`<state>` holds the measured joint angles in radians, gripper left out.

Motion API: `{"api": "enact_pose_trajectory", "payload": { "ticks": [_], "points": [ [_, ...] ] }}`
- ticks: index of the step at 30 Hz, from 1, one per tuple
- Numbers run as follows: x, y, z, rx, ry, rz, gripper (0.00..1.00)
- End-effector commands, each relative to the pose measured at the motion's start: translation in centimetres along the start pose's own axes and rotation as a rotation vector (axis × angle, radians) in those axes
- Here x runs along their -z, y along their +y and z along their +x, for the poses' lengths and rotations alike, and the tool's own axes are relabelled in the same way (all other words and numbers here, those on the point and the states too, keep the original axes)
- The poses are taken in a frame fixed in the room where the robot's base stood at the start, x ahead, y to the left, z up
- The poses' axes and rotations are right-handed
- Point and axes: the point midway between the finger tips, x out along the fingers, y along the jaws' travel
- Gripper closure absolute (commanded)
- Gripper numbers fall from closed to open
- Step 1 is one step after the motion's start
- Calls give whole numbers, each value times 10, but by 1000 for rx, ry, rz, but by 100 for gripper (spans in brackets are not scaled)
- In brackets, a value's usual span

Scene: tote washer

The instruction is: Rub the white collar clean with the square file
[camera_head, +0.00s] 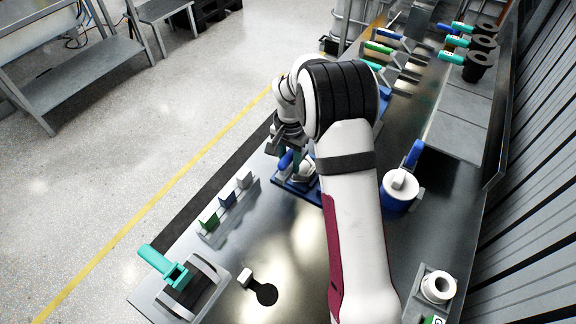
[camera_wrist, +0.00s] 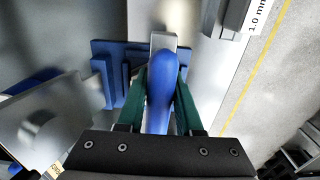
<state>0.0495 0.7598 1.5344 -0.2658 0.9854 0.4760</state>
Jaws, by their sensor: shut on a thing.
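My gripper (camera_head: 290,150) is low over the blue fixture (camera_head: 290,192) near the bench's front edge, partly hidden by my arm. In the wrist view its two dark green fingers (camera_wrist: 160,108) are closed on a blue handle (camera_wrist: 158,92). A grey piece shows at the handle's far end (camera_wrist: 164,41); I cannot tell if it is a square file. The blue fixture also shows beneath the handle (camera_wrist: 103,76). A white part (camera_head: 305,170) sits at the fixture by my gripper; I cannot tell if it is the collar. Another white ring (camera_head: 438,286) stands on a grey block at lower right.
A blue pot (camera_head: 397,204) with a white top stands right of my arm. Handled tools (camera_head: 380,48) sit in a rack behind.

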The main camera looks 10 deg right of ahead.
Motion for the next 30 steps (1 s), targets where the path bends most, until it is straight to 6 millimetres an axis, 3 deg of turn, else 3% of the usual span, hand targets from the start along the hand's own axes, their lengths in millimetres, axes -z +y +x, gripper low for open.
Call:
{"api": "enact_pose_trajectory", "payload": {
  "ticks": [15,30],
  "points": [
    [1,0,0,0,1,0,100],
    [1,0,14,0,1,-1,100]
  ]
}}
